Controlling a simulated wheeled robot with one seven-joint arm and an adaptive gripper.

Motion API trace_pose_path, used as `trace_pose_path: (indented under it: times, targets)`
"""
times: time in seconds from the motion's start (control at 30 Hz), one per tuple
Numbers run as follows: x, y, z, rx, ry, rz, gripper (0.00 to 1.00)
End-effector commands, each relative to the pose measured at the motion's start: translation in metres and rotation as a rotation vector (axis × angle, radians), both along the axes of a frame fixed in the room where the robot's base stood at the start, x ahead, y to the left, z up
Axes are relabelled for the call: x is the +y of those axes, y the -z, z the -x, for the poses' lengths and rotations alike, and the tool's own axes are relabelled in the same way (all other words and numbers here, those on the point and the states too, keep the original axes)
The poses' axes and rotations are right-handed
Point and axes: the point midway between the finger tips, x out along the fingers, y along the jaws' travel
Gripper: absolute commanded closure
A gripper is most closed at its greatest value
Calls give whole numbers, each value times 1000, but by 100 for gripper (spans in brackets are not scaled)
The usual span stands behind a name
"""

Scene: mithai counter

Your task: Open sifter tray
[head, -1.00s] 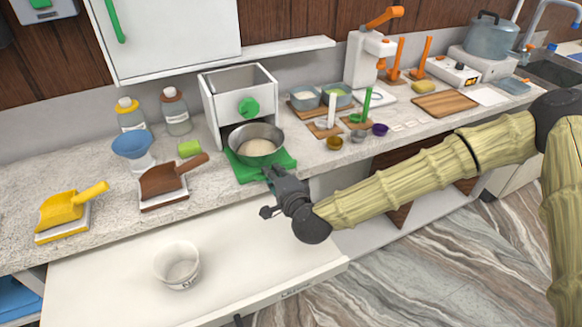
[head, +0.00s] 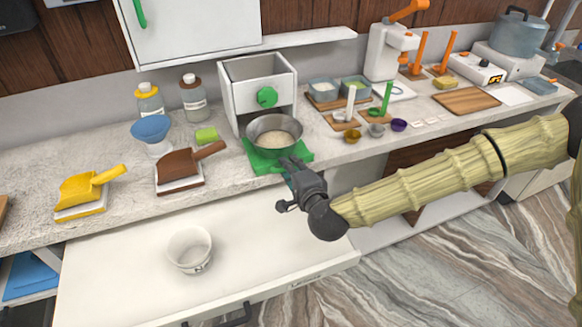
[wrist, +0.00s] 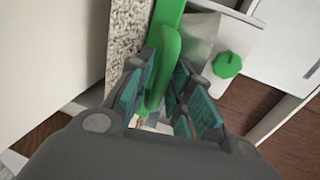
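The sifter (head: 258,92) is a white open-topped box with a green knob, standing on the counter against the wall. At its base lies the green sifter tray (head: 263,166), with a metal bowl (head: 274,133) of pale flour-like contents on it. My gripper (head: 290,168) is at the tray's front edge. In the wrist view, the tray's green handle (wrist: 163,62) lies between the teal finger pads of my gripper (wrist: 162,95). The fingers look apart around the handle; firm contact on both sides does not show. The sifter's knob (wrist: 228,65) shows to the right.
A pulled-out white drawer (head: 110,275) below the counter holds a white cup (head: 189,250). Brown (head: 187,168) and yellow (head: 88,190) scoops stand left of the tray. Small bowls and a white press (head: 390,55) stand to its right. A wall cabinet (head: 190,35) hangs above.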

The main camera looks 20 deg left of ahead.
Motion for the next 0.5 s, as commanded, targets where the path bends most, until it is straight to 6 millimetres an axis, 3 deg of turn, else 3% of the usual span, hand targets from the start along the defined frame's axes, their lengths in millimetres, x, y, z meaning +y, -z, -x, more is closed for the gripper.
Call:
trace_pose_path:
  times: [0.5]
  targets:
    - [-48,-17,65,2,-2,-1,79]
